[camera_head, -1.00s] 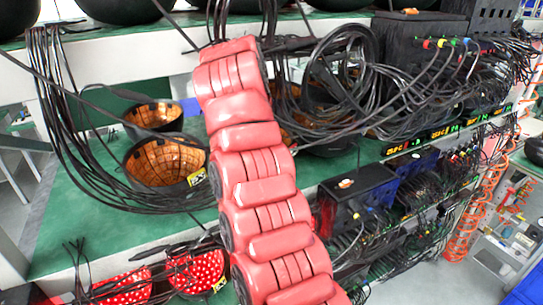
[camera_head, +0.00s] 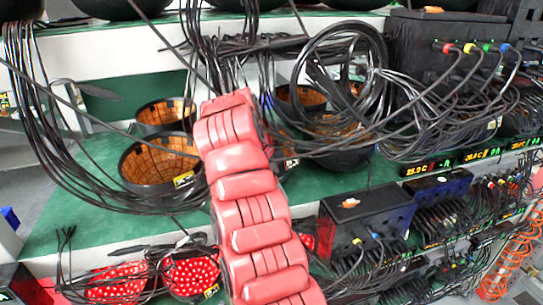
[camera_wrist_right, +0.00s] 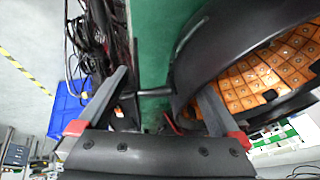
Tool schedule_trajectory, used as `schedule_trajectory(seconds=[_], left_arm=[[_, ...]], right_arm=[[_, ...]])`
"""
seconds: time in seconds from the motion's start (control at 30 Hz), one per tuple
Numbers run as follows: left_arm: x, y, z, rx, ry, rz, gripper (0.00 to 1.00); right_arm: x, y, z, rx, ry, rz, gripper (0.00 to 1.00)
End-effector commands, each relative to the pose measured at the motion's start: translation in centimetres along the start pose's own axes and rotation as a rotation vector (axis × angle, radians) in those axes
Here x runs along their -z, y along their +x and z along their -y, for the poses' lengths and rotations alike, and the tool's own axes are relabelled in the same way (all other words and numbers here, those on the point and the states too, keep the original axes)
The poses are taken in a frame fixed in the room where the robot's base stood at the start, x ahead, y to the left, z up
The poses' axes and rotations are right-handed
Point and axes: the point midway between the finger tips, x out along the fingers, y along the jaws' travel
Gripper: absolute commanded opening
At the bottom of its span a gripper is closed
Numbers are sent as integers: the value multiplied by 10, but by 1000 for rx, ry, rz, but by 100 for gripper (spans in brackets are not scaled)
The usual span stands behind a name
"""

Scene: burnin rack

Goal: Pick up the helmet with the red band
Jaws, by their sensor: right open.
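I cannot make out a red band on any helmet. On the middle shelf, two dark bowl-like helmets with orange tiled insides, a front one (camera_head: 160,163) and one behind it (camera_head: 163,113), lie left of my arm. Two helmets with red, dotted insides (camera_head: 190,276) (camera_head: 117,284) sit on the lower shelf. My right gripper (camera_wrist_right: 165,92) is open in the right wrist view. A black helmet with an orange tiled inside (camera_wrist_right: 275,72) fills the right side there, close to the right finger; contact is unclear. My left gripper is not in view.
Thick bundles of black cables (camera_head: 335,80) hang across the shelves. Black electronic boxes (camera_head: 365,212) with plugs and displays stand on the right. The green shelf (camera_head: 75,222) has some bare room at its left. A blue bin (camera_wrist_right: 68,108) shows in the wrist view.

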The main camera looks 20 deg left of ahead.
Motion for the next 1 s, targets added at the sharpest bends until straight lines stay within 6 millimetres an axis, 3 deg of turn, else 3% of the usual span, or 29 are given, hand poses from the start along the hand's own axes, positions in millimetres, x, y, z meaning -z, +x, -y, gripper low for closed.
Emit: schedule_trajectory(seconds=[0.13,0.67,1.0], left_arm=[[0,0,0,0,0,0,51],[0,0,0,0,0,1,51],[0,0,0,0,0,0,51]], right_arm=[[-1,-1,0,2,-3,1,98],[-1,-1,0,1,-3,0,3],[-1,-1,0,1,-2,0,0]])
